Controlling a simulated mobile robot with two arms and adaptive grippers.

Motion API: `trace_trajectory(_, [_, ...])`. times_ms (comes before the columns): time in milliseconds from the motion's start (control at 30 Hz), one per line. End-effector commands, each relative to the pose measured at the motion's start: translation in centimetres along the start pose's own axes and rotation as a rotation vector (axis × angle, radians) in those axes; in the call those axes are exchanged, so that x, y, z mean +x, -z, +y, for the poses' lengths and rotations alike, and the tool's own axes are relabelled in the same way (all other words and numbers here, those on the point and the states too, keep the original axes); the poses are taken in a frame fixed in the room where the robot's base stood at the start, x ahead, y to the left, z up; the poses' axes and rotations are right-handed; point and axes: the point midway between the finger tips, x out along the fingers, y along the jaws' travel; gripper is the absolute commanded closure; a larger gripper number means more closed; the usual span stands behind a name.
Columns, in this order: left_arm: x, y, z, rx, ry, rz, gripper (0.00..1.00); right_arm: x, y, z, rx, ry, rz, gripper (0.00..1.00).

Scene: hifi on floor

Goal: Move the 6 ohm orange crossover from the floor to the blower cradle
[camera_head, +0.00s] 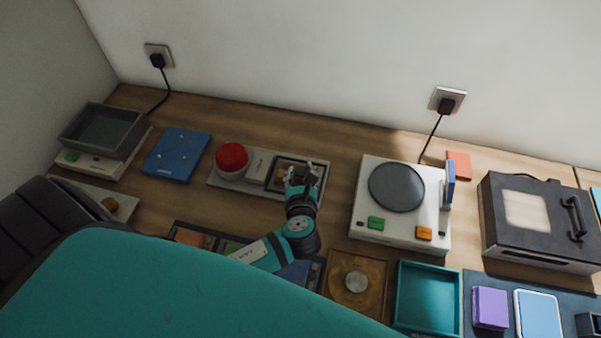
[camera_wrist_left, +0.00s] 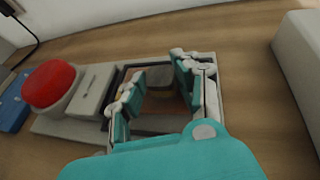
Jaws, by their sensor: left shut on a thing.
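The blower cradle (camera_head: 225,184) is a light grey base with a red dome (camera_head: 232,157) at its left and a dark square frame (camera_head: 276,178) at its right. It also shows in the wrist view (camera_wrist_left: 62,128). My left gripper (camera_head: 300,178) is over the frame, pointing down into it. My right gripper is not in view.
A white turntable unit (camera_head: 398,231) stands right of the cradle, with a dark oven-like box (camera_head: 540,222) beyond. A blue board (camera_head: 177,155) and a grey open bin (camera_head: 101,132) are at left. A teal tray (camera_head: 428,298) is in front.

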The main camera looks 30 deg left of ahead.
Motion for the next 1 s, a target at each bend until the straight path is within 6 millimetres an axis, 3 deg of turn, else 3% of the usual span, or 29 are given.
trace_trajectory(67, [0.1,0.2,0.0,0.000,0.000,-0.001,1.00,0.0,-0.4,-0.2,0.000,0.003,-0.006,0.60])
trace_trajectory(100, [0.1,0.2,0.0,0.000,0.000,0.000,0.66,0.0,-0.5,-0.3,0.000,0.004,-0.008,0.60])
trace_trajectory(233, [0.1,0.2,0.0,0.000,0.000,0.000,0.49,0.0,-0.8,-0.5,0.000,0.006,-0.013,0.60])
trace_trajectory(633, [-0.7,0.0,0.0,0.000,0.001,0.001,0.47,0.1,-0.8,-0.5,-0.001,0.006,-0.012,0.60])
trace_trajectory(1000, [-8.1,0.1,-0.1,-0.002,0.002,0.003,0.47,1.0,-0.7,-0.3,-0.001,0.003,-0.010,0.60])
